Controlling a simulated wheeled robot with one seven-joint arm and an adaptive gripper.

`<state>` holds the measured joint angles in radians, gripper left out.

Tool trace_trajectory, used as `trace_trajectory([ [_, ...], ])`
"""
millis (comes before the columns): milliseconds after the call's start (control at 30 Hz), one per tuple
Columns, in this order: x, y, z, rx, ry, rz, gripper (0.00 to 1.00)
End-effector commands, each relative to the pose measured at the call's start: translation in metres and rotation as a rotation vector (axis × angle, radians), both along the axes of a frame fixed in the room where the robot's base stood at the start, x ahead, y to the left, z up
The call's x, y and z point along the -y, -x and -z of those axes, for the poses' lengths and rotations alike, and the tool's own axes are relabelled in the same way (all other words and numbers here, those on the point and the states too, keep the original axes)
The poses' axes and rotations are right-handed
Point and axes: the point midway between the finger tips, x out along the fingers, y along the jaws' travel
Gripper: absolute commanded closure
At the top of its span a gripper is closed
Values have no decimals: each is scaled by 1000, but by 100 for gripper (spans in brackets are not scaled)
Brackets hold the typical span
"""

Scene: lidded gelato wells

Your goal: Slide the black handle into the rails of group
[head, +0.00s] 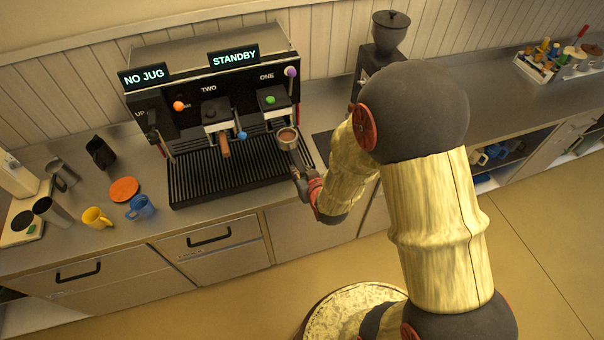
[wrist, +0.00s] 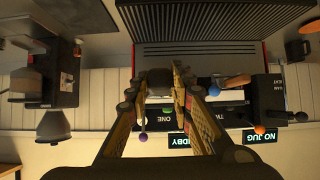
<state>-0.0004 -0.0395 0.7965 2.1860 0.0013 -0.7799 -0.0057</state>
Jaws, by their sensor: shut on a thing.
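My gripper (head: 298,174) is shut on the black handle of a portafilter, in front of the right part of the espresso machine (head: 247,178). The round metal basket (head: 288,139) of that portafilter holds brown grounds and sits just below and right of group ONE (head: 272,108). It looks apart from the group; the exact gap cannot be told. In the wrist view the dark handle (wrist: 158,82) shows between my fingers, and the basket is hidden. Group TWO (head: 213,112) has a portafilter with a brown wooden handle (head: 223,146) hanging under it.
Signs read NO JUG (head: 144,76) and STANDBY (head: 234,59). A grinder (head: 385,40) stands right of the machine. A blue mug (head: 140,207), a yellow mug (head: 96,218), an orange disc (head: 124,190) and a black jug (head: 101,152) stand on the left counter. A knob-topped lever (head: 241,135) stands between the groups.

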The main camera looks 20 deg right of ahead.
Motion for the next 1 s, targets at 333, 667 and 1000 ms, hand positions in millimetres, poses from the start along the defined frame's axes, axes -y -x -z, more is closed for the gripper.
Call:
trace_trajectory([
  [333,0,-33,17,4,0,0,100],
  [667,0,-47,22,3,0,0,100],
  [1000,0,-48,21,3,0,0,100],
])
